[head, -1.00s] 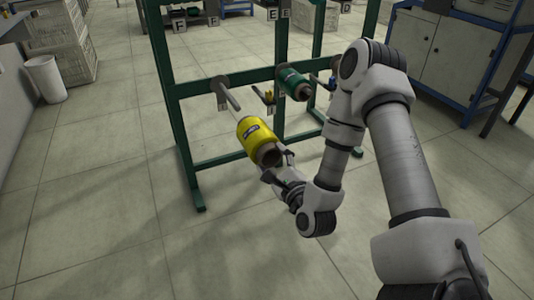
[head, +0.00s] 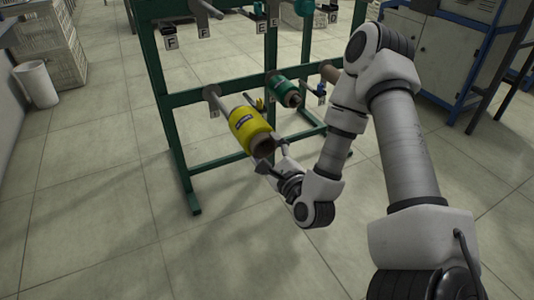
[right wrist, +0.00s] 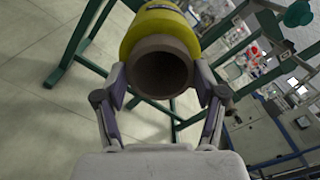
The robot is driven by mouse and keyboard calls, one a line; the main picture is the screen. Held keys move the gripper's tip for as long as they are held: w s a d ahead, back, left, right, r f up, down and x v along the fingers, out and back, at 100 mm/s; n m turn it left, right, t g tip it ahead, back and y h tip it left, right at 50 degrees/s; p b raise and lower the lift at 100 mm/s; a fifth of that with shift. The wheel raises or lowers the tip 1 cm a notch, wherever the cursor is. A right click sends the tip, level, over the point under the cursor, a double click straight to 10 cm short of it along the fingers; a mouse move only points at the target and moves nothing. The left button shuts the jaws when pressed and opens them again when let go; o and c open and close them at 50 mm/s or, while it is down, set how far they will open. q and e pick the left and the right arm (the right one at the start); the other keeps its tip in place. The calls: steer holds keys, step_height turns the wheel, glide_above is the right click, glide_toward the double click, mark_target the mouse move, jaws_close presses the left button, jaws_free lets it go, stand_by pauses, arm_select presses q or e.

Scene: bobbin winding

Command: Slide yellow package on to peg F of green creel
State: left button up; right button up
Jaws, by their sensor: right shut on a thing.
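The yellow package (head: 246,126) is a yellow cone-like roll on a brown tube, held tilted in front of the green creel (head: 183,160). My right gripper (head: 272,160) is shut on the brown tube end; the right wrist view shows a finger on each side of the tube (right wrist: 160,72) and the yellow winding (right wrist: 150,30) beyond. A grey peg (head: 221,100) on the creel's lower left rail points at the package's far end and meets it in the picture. I cannot tell whether its tip is inside the tube. Its letter is unreadable. My left gripper is out of view.
A green package (head: 285,90) sits on the neighbouring peg to the right. Upper pegs carry tags, two reading F (head: 171,43). A blue-framed cabinet (head: 430,50) stands right; a white bin (head: 37,84) stands left.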

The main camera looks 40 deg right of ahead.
step_height(320, 180, up, 17)
steer(key=p, duration=1.3)
steer(key=shift+f+p, duration=0.15)
steer(key=shift+p, duration=0.25)
